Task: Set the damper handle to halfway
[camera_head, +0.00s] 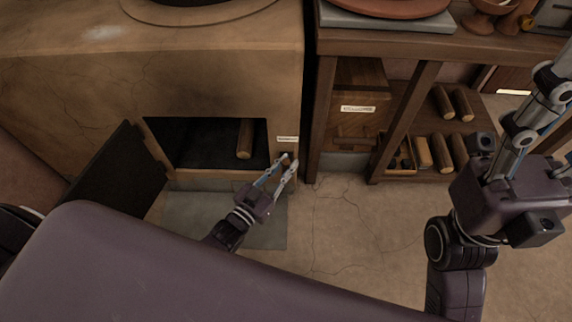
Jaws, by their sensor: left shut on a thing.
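The damper handle (287,157) is a small brown knob at the right of the oven's dark opening, below a small white label (287,139). My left gripper (288,163) is shut on it, with its two silver fingers on either side. The fingers cover much of the handle, so its exact setting cannot be read. My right gripper (540,115) is raised at the right edge, away from the oven. Its fingertips are not clear, and no held thing shows.
The clay oven (220,60) has a dark door (118,180) swung open at the left, and a wooden roll (245,138) lies inside. A wooden bench (420,45) with lower shelves holding rolls stands at the right. The cracked floor (345,225) before it is clear.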

